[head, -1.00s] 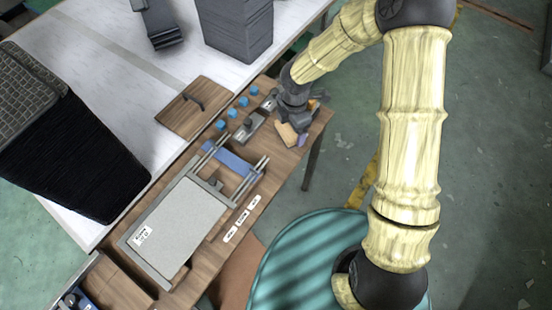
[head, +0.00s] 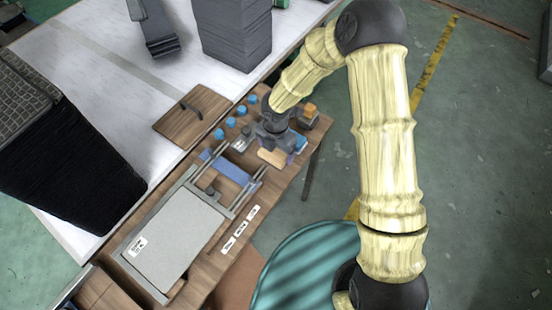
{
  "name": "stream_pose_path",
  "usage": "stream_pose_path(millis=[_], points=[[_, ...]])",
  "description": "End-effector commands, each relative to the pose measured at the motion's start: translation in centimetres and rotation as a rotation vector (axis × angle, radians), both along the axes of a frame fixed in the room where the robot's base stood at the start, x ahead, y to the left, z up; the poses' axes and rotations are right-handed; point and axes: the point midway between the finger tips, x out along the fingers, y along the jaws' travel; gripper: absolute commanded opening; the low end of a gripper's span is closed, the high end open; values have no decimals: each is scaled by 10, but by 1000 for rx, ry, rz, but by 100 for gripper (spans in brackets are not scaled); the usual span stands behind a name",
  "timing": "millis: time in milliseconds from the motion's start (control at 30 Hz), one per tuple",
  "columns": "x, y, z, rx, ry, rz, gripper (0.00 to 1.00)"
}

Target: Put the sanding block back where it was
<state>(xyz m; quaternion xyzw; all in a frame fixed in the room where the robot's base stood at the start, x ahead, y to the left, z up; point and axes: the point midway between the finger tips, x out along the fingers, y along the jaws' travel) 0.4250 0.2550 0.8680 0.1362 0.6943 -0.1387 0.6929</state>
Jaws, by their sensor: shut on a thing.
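A tan block (head: 271,157), which I take to be the sanding block, is at my gripper (head: 277,148), over the right part of the wooden tray panel (head: 213,258). My gripper is shut on it. The gripper body hides part of the block. I cannot tell whether the block touches the panel or is held just above it.
A blue piece (head: 301,144) and an orange block (head: 310,110) are close to the right of my gripper. Several blue knobs (head: 230,122) stand behind left. A rail frame with a blue bar (head: 231,168) and a grey plate (head: 176,232) lie to the left.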

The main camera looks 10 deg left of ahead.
Motion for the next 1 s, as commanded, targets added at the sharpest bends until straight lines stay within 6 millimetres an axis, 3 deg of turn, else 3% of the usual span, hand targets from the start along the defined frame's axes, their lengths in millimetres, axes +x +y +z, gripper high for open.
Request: stream_pose_path(millis=[100, 467, 700, 1000], points=[[0, 0, -13, 0, 0, -1, 60], [0, 0, -18, 0, 0, -1, 60], [-1, 0, -48, -1, 1, 0, 60], [0, 0, -51, 1, -1, -1, 60]])
